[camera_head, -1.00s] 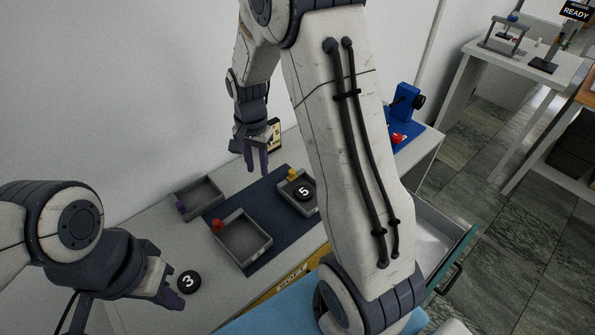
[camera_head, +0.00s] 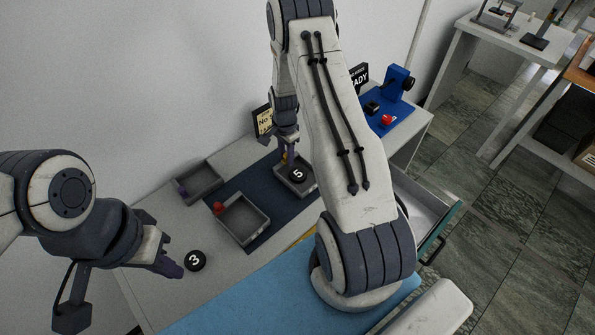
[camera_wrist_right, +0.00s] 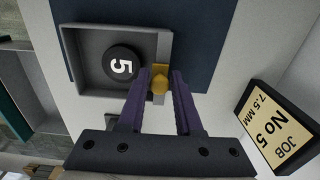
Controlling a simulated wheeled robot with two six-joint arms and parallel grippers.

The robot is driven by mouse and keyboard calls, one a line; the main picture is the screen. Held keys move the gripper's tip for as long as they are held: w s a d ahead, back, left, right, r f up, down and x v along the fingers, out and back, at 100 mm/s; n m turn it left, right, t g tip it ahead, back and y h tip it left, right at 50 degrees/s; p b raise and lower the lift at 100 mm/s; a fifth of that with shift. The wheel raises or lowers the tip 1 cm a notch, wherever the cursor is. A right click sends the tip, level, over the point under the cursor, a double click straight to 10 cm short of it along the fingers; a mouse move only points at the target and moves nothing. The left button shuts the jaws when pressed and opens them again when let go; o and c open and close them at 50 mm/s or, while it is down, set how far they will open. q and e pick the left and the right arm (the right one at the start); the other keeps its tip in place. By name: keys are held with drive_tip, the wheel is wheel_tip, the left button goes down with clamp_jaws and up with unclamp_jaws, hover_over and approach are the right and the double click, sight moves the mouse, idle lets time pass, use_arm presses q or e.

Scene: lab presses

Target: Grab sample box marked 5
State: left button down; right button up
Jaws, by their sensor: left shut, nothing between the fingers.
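The sample box marked 5 is a grey open tray (camera_wrist_right: 92,82) with a black disc numbered 5 (camera_wrist_right: 121,64) in it and a yellow knob (camera_wrist_right: 160,80) at one side. It also shows in the head view (camera_head: 311,190). My right gripper (camera_wrist_right: 160,88) is open, with one purple finger on each side of the yellow knob and small gaps visible. In the head view my right gripper (camera_head: 288,155) reaches down at the box's back edge. My left gripper (camera_head: 174,268) is shut and empty, beside a black disc marked 3 (camera_head: 196,261).
A grey tray with a red knob (camera_head: 265,223) and one with a purple knob (camera_head: 212,190) stand to the left. A JOB No 5 sign (camera_wrist_right: 274,128) stands near my right gripper. A blue press (camera_head: 397,85) and an open drawer (camera_head: 418,205) are on the right.

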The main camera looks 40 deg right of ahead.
drive_tip(key=shift+f, duration=1.15)
clamp_jaws()
drive_tip(key=shift+r, duration=0.1)
